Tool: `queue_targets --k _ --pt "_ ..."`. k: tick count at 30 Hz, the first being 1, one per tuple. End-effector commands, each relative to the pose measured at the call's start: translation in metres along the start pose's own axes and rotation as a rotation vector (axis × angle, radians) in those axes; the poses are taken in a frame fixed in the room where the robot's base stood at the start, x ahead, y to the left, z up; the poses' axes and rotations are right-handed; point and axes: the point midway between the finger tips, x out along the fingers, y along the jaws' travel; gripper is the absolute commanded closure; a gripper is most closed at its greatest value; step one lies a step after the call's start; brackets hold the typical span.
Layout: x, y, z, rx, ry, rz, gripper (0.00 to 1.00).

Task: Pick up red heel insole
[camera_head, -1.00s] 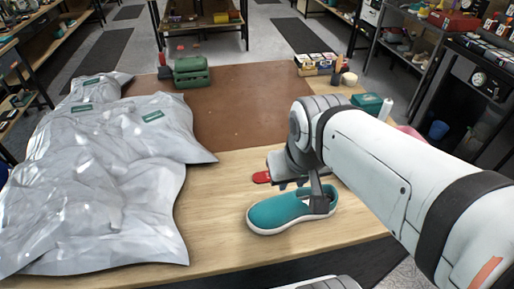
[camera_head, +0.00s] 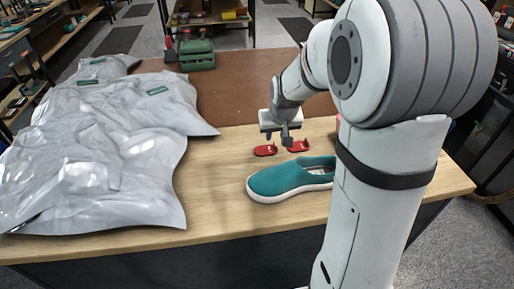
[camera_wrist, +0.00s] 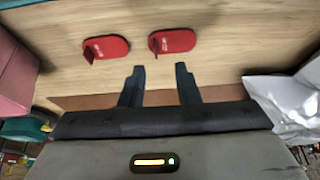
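Two red heel insoles lie on the wooden table, one at the left (camera_head: 265,150) and one at the right (camera_head: 298,146) in the head view. The wrist view shows them as a left red piece (camera_wrist: 106,48) and a right red piece (camera_wrist: 172,41), each with a small raised tab. My gripper (camera_head: 286,138) is just above the table, close behind the insoles. In the wrist view its two dark fingers (camera_wrist: 158,72) are apart with nothing between them, and both insoles lie beyond the tips. A teal shoe (camera_head: 290,179) lies nearer the front, partly hidden by my arm.
Large silver bags (camera_head: 110,165) cover the left of the table. A brown mat (camera_head: 240,95) lies behind the insoles, with a green box (camera_head: 196,54) at its back left. A pink object (camera_wrist: 18,75) stands at the left in the wrist view. Bare wood (camera_head: 215,200) lies left of the shoe.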

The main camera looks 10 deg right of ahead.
Motion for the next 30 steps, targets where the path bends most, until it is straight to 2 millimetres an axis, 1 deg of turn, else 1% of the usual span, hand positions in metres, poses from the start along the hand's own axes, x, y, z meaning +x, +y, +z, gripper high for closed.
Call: queue_targets --k 6,11,15,19,22,29,30 --pt "0.022 -0.002 -0.001 -0.006 -0.001 -0.003 0.71" --pt "0.036 -0.003 -0.002 -0.009 -0.002 -0.005 0.71" --pt "0.055 0.001 -0.003 -0.012 -0.003 -0.005 0.71" --pt "0.071 0.000 -0.003 -0.014 -0.001 -0.007 0.71" --pt "0.077 0.000 -0.003 -0.015 0.000 -0.007 0.71" --pt "0.078 -0.001 -0.003 -0.016 0.001 -0.007 0.71" --pt "0.078 -0.001 -0.003 -0.016 0.001 -0.007 0.73"
